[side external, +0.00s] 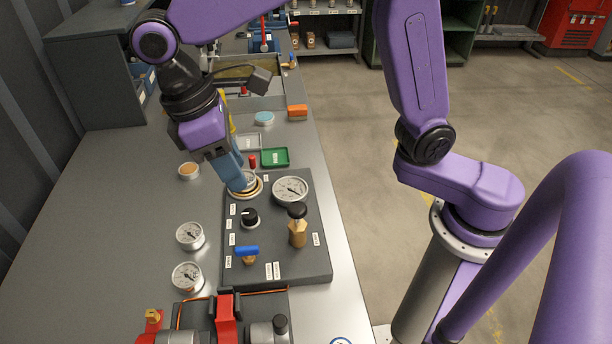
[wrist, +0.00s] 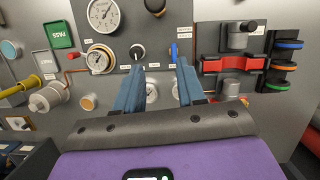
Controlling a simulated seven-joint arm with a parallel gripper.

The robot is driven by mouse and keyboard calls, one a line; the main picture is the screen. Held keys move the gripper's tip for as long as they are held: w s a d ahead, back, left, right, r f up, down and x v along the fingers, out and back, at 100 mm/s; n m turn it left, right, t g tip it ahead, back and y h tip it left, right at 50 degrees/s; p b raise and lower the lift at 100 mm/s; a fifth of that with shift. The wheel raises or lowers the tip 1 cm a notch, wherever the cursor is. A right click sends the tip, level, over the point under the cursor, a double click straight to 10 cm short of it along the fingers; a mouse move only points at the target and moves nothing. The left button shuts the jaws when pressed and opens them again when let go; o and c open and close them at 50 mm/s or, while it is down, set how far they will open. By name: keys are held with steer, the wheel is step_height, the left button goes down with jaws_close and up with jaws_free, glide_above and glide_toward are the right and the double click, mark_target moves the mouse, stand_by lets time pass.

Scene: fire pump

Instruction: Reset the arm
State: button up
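My gripper (side external: 236,182) hangs at the end of my purple arm over the dark panel board (side external: 292,266) on the bench. Its blue fingers point down and partly cover a gold-rimmed gauge (side external: 252,189) in the side view; contact cannot be told there. In the wrist view the two fingers of my gripper (wrist: 158,76) stand apart with nothing held between them. That gauge (wrist: 100,59) shows to the left of the fingers, clear of them. A black knob (wrist: 137,52) and a blue-handled valve (wrist: 173,53) lie beyond the fingertips.
The board also carries a large white gauge (side external: 290,189) and a brass valve with a black knob (side external: 298,230). Two loose gauges (side external: 190,236) (side external: 187,276) lie on the bench at left. A red clamp fixture (side external: 227,318) stands at the front.

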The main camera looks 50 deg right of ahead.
steer(key=s+d+f+n+t+y, duration=0.1)
steer(key=s+d+f, duration=0.1)
steer(key=s+d, duration=0.6)
steer(key=s+d+f+n+t+y, duration=0.1)
steer(key=s+d+f, duration=0.2)
steer(key=s+d, duration=0.5)
steer(key=d, duration=0.4)
steer(key=shift+s+d+f+y, duration=0.2)
steer(key=shift+d+y, duration=0.1)
steer(key=shift+o, duration=0.3)
steer(key=shift+w, duration=0.1)
stand_by(2.7)
